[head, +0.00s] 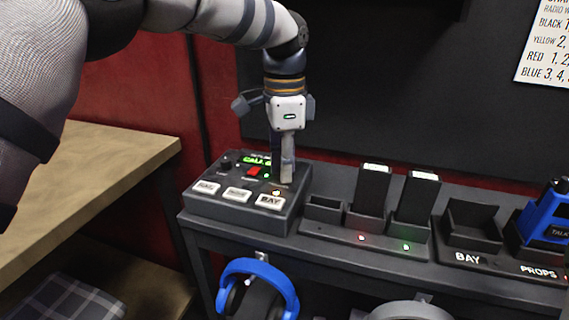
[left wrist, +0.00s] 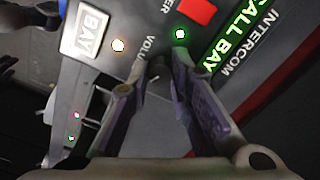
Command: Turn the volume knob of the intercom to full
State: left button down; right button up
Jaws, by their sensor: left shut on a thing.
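The intercom (head: 240,207) is a dark box on the shelf, with a lit green display (left wrist: 235,30) reading CALL BAY, a red button (left wrist: 198,12) and several white labelled buttons, one of them BAY (head: 270,202). My left gripper (head: 287,172) points straight down at the right part of its panel. In the left wrist view its fingers (left wrist: 160,65) are closed in beside the partly covered VOLUME lettering. A green light (left wrist: 180,34) and a whitish-orange light (left wrist: 118,45) glow near the fingers. My right gripper is not in view.
Right of the intercom is a charging rack (head: 365,243) with two black handsets. Further right are an empty BAY cradle (head: 473,226) and a blue radio (head: 545,215). A blue headset (head: 258,270) hangs below the shelf. A wooden table (head: 100,165) stands at left.

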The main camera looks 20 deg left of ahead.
pick_arm(q)
jog(key=c, duration=1.5)
grip_release()
jog(key=shift+o, duration=0.2)
notch_tip(320, 180, up, 12)
